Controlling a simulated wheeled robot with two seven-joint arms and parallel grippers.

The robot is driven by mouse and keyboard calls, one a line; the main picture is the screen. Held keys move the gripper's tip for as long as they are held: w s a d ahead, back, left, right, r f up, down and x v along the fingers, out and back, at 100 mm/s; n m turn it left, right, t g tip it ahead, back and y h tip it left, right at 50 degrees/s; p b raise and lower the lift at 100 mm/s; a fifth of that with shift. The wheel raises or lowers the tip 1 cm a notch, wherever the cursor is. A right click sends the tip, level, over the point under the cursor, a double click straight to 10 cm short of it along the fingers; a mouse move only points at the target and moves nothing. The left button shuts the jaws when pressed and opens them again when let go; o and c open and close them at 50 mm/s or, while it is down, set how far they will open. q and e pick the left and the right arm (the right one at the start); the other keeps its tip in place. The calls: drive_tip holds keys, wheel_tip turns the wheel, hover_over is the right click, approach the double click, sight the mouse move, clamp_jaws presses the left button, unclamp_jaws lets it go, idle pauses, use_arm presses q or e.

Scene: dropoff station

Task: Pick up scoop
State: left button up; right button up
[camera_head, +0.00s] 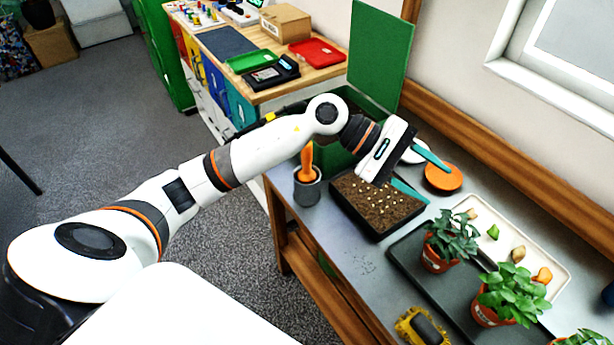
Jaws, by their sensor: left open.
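An orange handle (307,160) stands upright in a dark grey cup (307,188) at the table's left edge. It may be the scoop, but its lower end is hidden in the cup, so I cannot tell. My left gripper (438,186) reaches over the far part of the table, right of the cup and above the soil tray. Its two teal fingers are spread apart, with nothing seen between them except an orange round dish (443,177) behind. My right gripper is not in view.
A black tray of soil with pale seeds (375,203) lies beside the cup. Potted plants (437,262) stand on a dark tray, near a pale tray (549,258) of small pieces. A yellow-black object (422,328) lies in front. A green bin with raised lid (381,50) stands behind.

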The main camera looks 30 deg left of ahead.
use_arm(q)
drive_tip(key=w+a+f+m+y, duration=0.1)
drive_tip(key=a+f+m+y, duration=0.15)
drive_tip(key=a, duration=0.25)
drive_tip(key=w+a+f+m+y, duration=0.1)
drive_tip(key=w+a+m+y, duration=0.1)
drive_tip(key=a+y, duration=0.25)
wheel_tip(320, 180, up, 3)
drive_tip(key=m+g+y, duration=0.2)
drive_tip(key=y, duration=0.5)
hover_over(307, 158)
drive_tip(key=shift+w+a+f+n, duration=0.2)
drive_tip(key=shift+n, duration=0.05)
drive_tip(key=shift+s+a+f, duration=0.1)
drive_tip(key=shift+a+f, duration=0.05)
drive_tip(key=shift+a, duration=0.1)
wheel_tip(307, 158, down, 6)
drive_tip(key=shift+p, duration=1.1)
drive_tip(key=shift+d+f+p, duration=0.1)
drive_tip(key=shift+f+p, duration=0.35)
drive_tip(key=shift+f, duration=0.1)
drive_tip(key=f, duration=0.2)
drive_tip(key=f+p, duration=0.1)
drive_tip(key=shift+w+f+p, duration=0.3)
drive_tip(key=shift+w+f, duration=0.05)
drive_tip(key=shift+f, duration=0.35)
